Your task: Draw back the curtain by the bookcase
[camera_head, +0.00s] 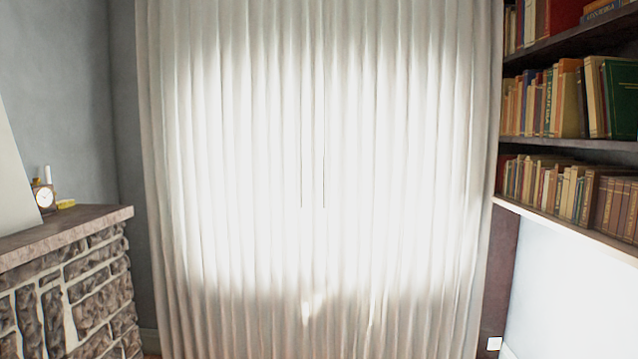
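A white pleated curtain (240,180) fills the middle of the head view and hangs closed from the top edge of the picture to near the floor. Bright light glows through its centre. Two thin dark vertical lines show near the middle, perhaps cords or rods. The bookcase (570,145) stands at the right, close to the curtain's right edge, with several rows of books. Neither of my grippers is in view.
A stone fireplace (75,285) with a mantel (65,230) stands at the left. A small clock (44,195) sits on the mantel. A pale panel (560,285) is below the bookshelves. No obstacle shows directly before the curtain.

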